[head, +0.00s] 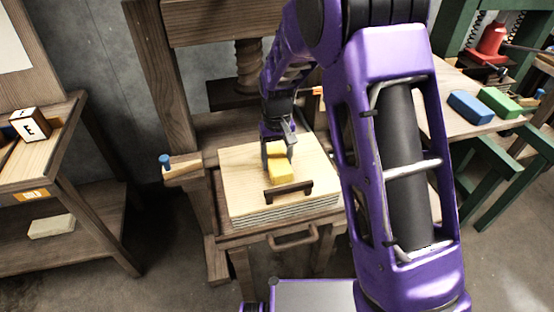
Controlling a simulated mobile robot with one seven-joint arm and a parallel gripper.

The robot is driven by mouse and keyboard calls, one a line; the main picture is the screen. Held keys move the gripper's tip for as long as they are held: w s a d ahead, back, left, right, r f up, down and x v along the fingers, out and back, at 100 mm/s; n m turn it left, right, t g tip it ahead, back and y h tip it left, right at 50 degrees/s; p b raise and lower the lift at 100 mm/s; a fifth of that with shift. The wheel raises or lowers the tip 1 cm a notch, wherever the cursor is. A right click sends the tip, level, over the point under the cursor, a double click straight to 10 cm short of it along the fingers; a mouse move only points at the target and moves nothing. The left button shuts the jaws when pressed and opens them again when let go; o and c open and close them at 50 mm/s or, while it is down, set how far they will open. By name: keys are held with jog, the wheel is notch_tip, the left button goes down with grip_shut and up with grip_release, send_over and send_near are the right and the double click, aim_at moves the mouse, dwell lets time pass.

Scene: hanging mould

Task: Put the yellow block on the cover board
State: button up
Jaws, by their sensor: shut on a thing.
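The yellow block (281,172) is at my gripper (278,152), near the middle of the pale wooden cover board (240,181). My gripper is shut on the block from above. The block appears to be at or just above the board's surface; I cannot tell whether it touches. The cover board lies flat on a layered stack and has a dark handle (288,191) on its top, in front of the block.
A wooden press with a thick screw (249,66) stands behind the board. Blue (470,107) and green (501,102) blocks lie on a bench at right. A shelf (50,150) at left holds a letter cube (30,124). A blue-tipped peg (165,161) stands left of the board.

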aim_at(277, 159)
jog(key=o, duration=1.5)
jog(key=shift+c, duration=0.2)
notch_tip(277, 159, up, 12)
jog(key=p, duration=0.2)
